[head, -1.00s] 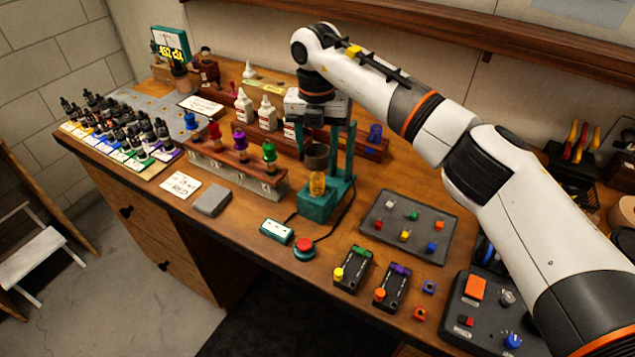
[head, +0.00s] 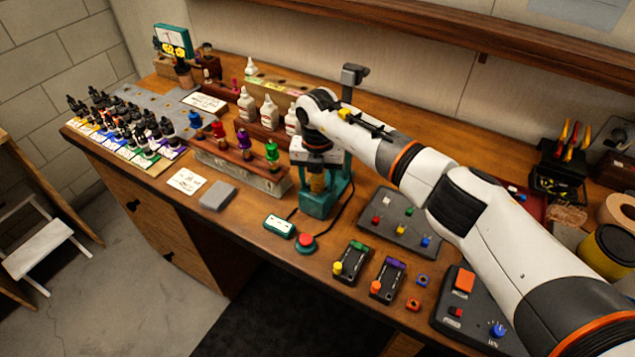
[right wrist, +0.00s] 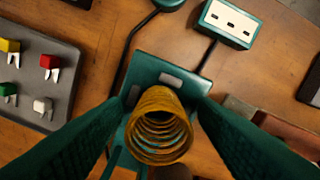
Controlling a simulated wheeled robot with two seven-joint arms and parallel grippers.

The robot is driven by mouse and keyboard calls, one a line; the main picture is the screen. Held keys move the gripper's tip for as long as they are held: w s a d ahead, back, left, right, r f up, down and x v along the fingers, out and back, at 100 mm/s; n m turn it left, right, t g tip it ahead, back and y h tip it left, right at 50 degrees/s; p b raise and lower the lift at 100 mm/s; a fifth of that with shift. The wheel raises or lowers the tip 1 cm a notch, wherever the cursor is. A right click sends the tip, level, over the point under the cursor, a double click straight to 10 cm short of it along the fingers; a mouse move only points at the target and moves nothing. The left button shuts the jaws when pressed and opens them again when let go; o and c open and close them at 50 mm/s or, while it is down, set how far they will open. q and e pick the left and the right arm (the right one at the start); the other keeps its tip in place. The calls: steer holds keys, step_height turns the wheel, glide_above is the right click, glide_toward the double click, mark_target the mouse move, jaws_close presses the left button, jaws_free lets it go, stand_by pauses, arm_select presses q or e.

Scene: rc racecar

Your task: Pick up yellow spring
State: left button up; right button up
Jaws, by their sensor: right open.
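The yellow spring (right wrist: 158,125) stands on a teal base (right wrist: 165,68) in the right wrist view, its open coils facing the camera. In the head view the spring (head: 317,183) shows on the teal stand (head: 318,205), just below my right gripper (head: 318,165). My right gripper is open, with its two dark green fingers (right wrist: 162,108) on either side of the spring. I cannot tell whether either finger touches it. In the head view the fingertips are largely hidden by the wrist and stand. My left gripper is not in view.
A rack of coloured dampers (head: 240,172) and white bottles (head: 268,112) stand left of the stand. A grey tray of small coloured parts (head: 400,222) lies to the right. A small teal box (head: 279,225) and red button (head: 306,242) sit in front.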

steer(key=c, duration=1)
steer(key=shift+r, duration=0.1)
steer(key=shift+r+b, duration=0.3)
steer(key=shift+r, duration=7.05)
